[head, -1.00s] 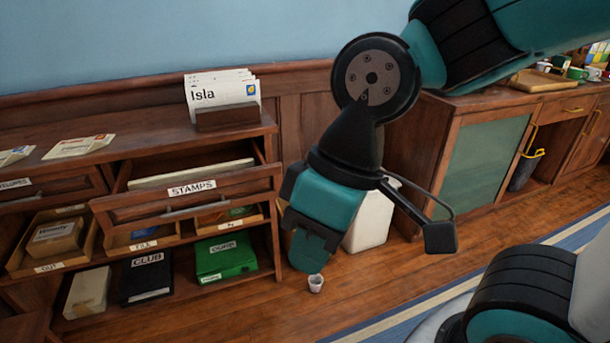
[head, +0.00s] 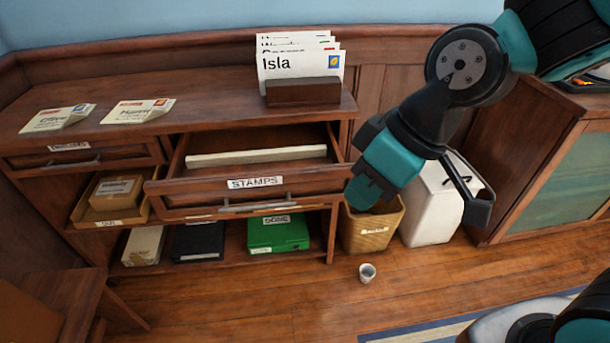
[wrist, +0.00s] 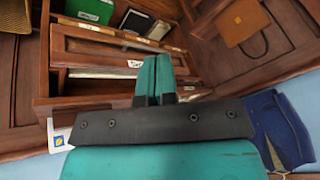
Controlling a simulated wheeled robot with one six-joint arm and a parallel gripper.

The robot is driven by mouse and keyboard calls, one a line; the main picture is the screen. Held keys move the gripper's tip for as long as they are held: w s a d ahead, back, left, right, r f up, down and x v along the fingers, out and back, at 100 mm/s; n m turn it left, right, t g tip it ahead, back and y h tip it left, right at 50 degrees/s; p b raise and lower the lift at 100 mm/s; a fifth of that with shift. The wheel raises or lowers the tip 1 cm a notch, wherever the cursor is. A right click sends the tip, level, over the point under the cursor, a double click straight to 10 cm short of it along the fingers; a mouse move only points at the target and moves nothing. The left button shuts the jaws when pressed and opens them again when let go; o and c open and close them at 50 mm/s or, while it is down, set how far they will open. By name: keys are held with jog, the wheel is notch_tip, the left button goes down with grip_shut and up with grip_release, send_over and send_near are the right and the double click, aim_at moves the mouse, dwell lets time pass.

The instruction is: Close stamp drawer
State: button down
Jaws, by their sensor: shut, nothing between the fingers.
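The stamp drawer (head: 195,199) is pulled out of the wood bookcase, with a white "STAMPS" label (head: 255,183) and a grey bar handle on its front. A long pale item (head: 257,156) lies inside it. My gripper (head: 358,200) is at the right end of the drawer front in the head view, fingers pointing down; whether it touches the drawer I cannot tell. In the wrist view the closed teal fingers (wrist: 154,65) lie over the open drawer (wrist: 90,47). The gripper is shut and holds nothing.
A holder with "Isla" cards (head: 303,92) and two envelopes (head: 147,110) sit on the bookcase top. A woven basket (head: 372,229) and a white bin (head: 435,205) stand right of the bookcase. A small cup (head: 367,273) is on the open floor.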

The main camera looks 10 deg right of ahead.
jog(key=w+a+f+n+t+p, duration=0.1)
jog(key=w+f+n+t+p, duration=0.15)
jog(key=w, duration=0.45)
jog(key=n+t+p, duration=0.2)
jog(key=n+p, duration=0.2)
jog(key=n, duration=0.1)
send_near(297, 198)
jog(key=shift+h, duration=0.3)
jog(key=x, duration=0.5)
jog(key=shift+a, duration=0.25)
